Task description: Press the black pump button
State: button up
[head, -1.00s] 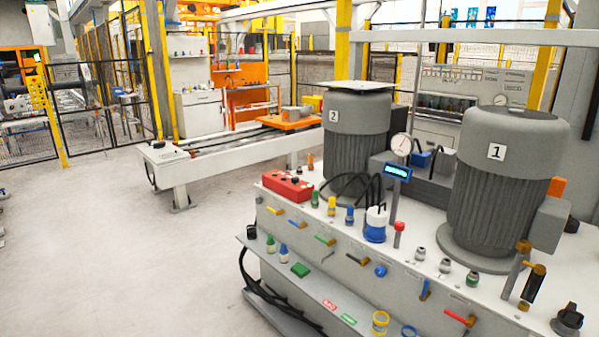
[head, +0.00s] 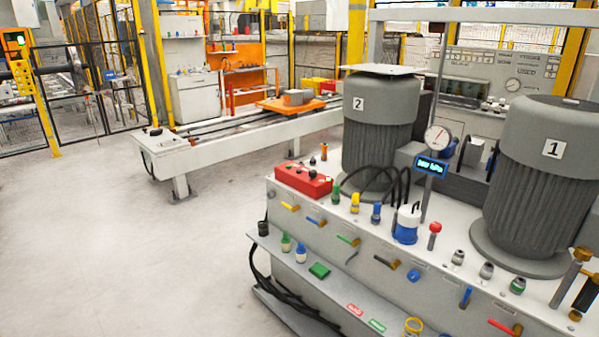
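A red control box (head: 303,180) sits on the near left corner of the grey pump bench's top, in front of the motor marked 2 (head: 380,125). Small buttons show on its upper face, and a small dark knob (head: 312,162) shows at its back edge. I cannot tell which of these is the black pump button. My gripper is not in view.
The bench top (head: 440,262) carries coloured fittings, a gauge (head: 437,137), a lit display (head: 431,166) and the motor marked 1 (head: 540,180). Valve handles line its front above a lower shelf (head: 330,290). A white rail frame (head: 240,138) stands behind. The left floor is clear.

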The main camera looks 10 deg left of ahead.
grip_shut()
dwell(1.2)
